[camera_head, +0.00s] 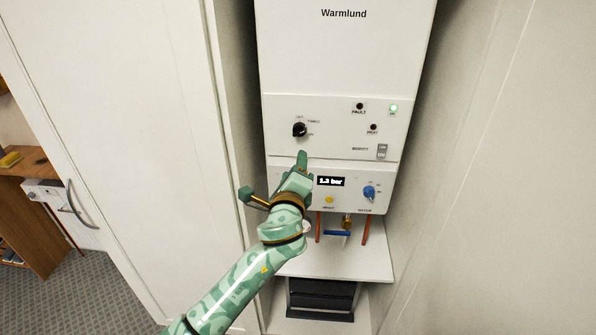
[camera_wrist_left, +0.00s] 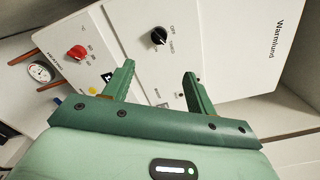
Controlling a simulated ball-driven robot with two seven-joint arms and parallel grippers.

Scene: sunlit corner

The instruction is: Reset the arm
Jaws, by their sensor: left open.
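My left gripper (camera_head: 276,176) is in front of the lower left part of the white Warmlund boiler (camera_head: 340,60). In the left wrist view its two fingers (camera_wrist_left: 160,76) stand apart with nothing between them, and the boiler front lies beyond. In the head view the left arm (camera_head: 245,285) reaches up from the bottom edge. Its hand covers the lower left of the control panel. My right gripper is in neither view.
The boiler has a black knob (camera_head: 299,130), a blue knob (camera_head: 369,192), a rocker switch (camera_head: 382,151) and a lit green lamp (camera_head: 393,108). A red knob (camera_wrist_left: 76,52) shows in the wrist view. Pipes and a shelf (camera_head: 350,262) are below. Cabinet walls stand close on both sides.

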